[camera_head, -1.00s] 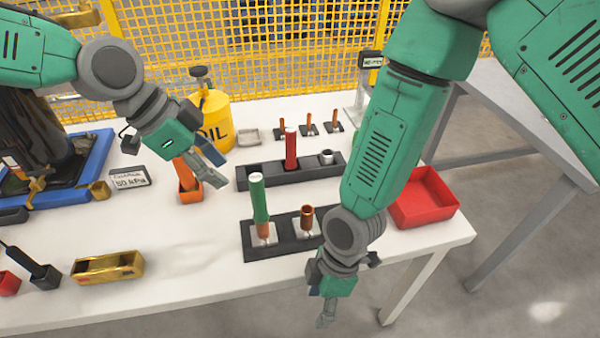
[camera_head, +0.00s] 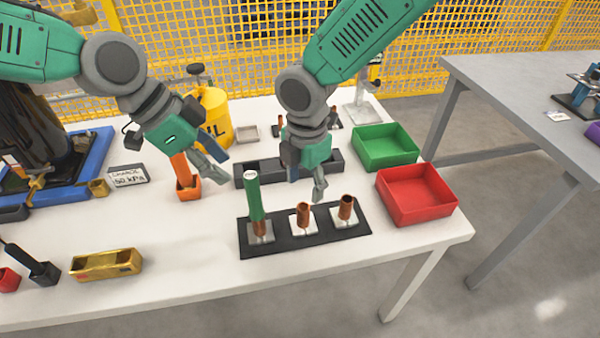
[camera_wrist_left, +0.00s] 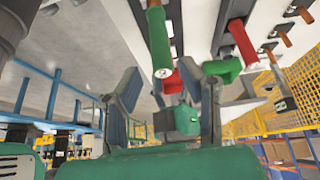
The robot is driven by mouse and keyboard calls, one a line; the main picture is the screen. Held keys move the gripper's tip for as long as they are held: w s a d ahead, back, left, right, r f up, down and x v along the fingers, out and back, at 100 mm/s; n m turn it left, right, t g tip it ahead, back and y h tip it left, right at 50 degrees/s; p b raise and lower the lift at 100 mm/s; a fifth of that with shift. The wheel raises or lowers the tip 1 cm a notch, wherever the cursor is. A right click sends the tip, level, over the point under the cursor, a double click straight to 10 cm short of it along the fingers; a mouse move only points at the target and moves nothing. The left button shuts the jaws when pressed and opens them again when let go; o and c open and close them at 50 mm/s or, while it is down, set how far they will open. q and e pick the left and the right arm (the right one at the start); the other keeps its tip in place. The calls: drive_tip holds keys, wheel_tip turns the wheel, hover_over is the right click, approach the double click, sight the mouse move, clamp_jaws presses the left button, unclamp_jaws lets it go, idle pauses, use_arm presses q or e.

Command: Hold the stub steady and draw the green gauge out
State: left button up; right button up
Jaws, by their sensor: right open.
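The green gauge (camera_head: 253,196) stands upright in the leftmost copper stub (camera_head: 260,229) of the front black rack (camera_head: 283,243). It also shows in the left wrist view (camera_wrist_left: 158,42), beyond my fingers, with a number on its end. My left gripper (camera_head: 218,168) is open and empty, left of the gauge and above the table, by an orange holder. My right gripper (camera_head: 308,188) is open and points down, right of the gauge and above and behind the middle copper stub (camera_head: 303,216). It touches neither. Another copper stub (camera_head: 345,208) stands at the rack's right.
Behind is a second black rack (camera_head: 330,164); the red gauge (camera_wrist_left: 243,42) shows in the wrist view. A red bin (camera_head: 418,205) and a green bin (camera_head: 385,158) stand right. The table's front middle is clear.

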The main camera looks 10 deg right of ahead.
sight(302, 216)
drive_tip(key=f, duration=0.6)
drive_tip(key=a+f, duration=0.1)
drive_tip(key=f, duration=0.3)
drive_tip(key=shift+d+f, duration=0.25)
drive_tip(key=shift+f, duration=0.1)
drive_tip(key=shift+d, duration=0.3)
drive_tip(key=c, duration=0.7)
drive_tip(key=shift+a, duration=0.1)
clamp_jaws()
drive_tip(key=shift+a, duration=0.35)
drive_tip(key=shift+d, duration=0.15)
